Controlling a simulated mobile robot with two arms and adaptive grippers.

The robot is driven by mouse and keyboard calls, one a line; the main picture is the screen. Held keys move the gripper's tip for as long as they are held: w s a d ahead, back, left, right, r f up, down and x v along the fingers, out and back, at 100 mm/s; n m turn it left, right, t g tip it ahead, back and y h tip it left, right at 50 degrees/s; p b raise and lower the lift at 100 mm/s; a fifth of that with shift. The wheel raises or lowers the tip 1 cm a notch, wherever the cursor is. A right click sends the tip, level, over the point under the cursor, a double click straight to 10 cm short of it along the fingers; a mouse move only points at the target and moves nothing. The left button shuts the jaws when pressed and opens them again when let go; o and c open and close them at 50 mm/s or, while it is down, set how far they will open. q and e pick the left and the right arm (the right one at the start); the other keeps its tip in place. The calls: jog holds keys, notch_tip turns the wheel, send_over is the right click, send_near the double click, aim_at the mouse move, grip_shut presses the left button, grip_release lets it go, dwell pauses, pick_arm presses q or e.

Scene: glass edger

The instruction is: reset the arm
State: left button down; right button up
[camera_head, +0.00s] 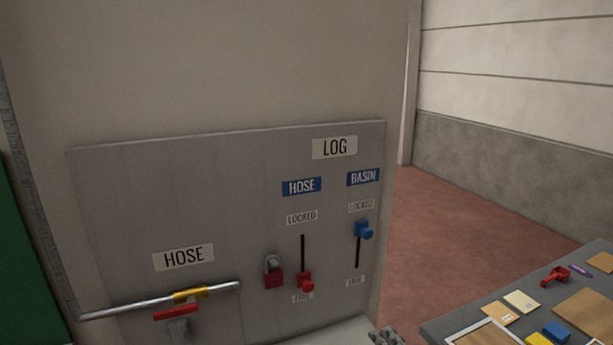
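Neither of my arms can be made out in the head view, and no gripper fingers show. A small grey ridged piece (386,337) is cut off by the bottom edge, and I cannot tell what it is. A grey panel (120,205) on the wall fills the left and middle of the view.
The panel has a pipe (125,307) with a red handle (176,311), a red padlock (273,277), a red HOSE slider knob (305,283) down by FREE and a blue BASIN knob (365,230) near LOCKED. A cluttered grey table (450,326) stands right.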

jog(key=s+d+f+m+g+h, duration=0.1)
jog(key=s+d+f+m+g, duration=0.15)
jog(key=s+f+m, duration=0.4)
jog(key=s+d+f+m+g, duration=0.1)
jog(key=s+f+m+g, duration=0.3)
jog(key=s+m, duration=0.55)
jog(key=s+d+f+m+g+h, duration=0.1)
jog(key=s+f+m+g, duration=0.4)
jog(key=s, duration=0.7)
notch_tip(320, 180, down, 31)
jog(key=s+n+b, duration=0.1)
jog(key=n+b, duration=0.1)
jog(key=b, duration=0.4)
jog(key=s+d+f+b, duration=0.1)
jog(key=s+f+b, duration=0.2)
jog(key=s+f, duration=0.5)
jog(key=s+d+f+b, duration=0.2)
jog(key=s+f, duration=0.7)
jog(key=f, duration=0.6)
jog(key=shift+s+g+b, duration=0.3)
jog(key=shift+g+b, duration=0.15)
jog(key=shift+b, duration=0.15)
